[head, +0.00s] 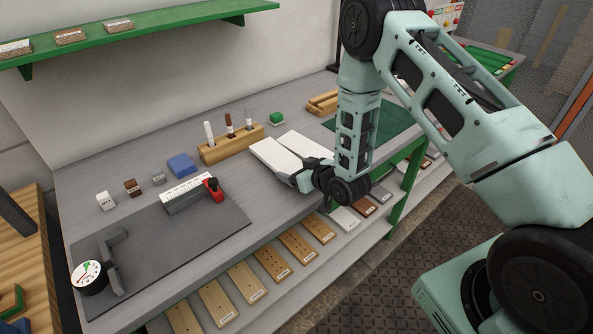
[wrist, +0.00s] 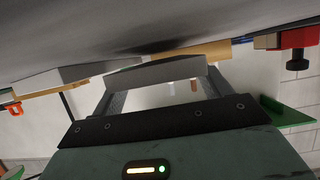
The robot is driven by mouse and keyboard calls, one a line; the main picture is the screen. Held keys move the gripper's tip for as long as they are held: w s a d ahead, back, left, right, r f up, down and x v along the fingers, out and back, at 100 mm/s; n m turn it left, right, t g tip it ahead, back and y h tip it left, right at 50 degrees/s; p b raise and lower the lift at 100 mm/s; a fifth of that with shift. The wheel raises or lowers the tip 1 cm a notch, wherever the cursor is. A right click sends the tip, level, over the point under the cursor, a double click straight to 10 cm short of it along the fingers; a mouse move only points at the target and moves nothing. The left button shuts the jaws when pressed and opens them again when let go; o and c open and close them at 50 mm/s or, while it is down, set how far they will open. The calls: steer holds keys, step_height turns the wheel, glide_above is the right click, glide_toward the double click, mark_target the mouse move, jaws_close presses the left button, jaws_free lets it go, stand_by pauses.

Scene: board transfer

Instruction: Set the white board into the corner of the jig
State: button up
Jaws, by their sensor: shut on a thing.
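A white board (head: 272,155) is pinched at its near end by my gripper (head: 302,176). In the wrist view, which is upside down, the board (wrist: 168,71) shows edge-on between the two fingers. I cannot tell whether it is clear of the table. A second white board (head: 304,145) lies close beside it to the right; it also shows at the left of the wrist view (wrist: 60,78). The dark L-shaped jig (head: 113,266) stands on a dark mat (head: 160,255) at the table's left end, well apart from the board.
A white block with a red clamp (head: 212,188) stands between board and jig. A round dial (head: 88,276) sits by the jig. A wooden holder (head: 232,146) with upright tools, a blue block (head: 182,165) and small blocks line the back. A green mat (head: 385,122) lies right.

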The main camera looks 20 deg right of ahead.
steer(key=shift+f, duration=0.65)
steer(key=shift+f, duration=0.15)
steer(key=o, duration=1.1)
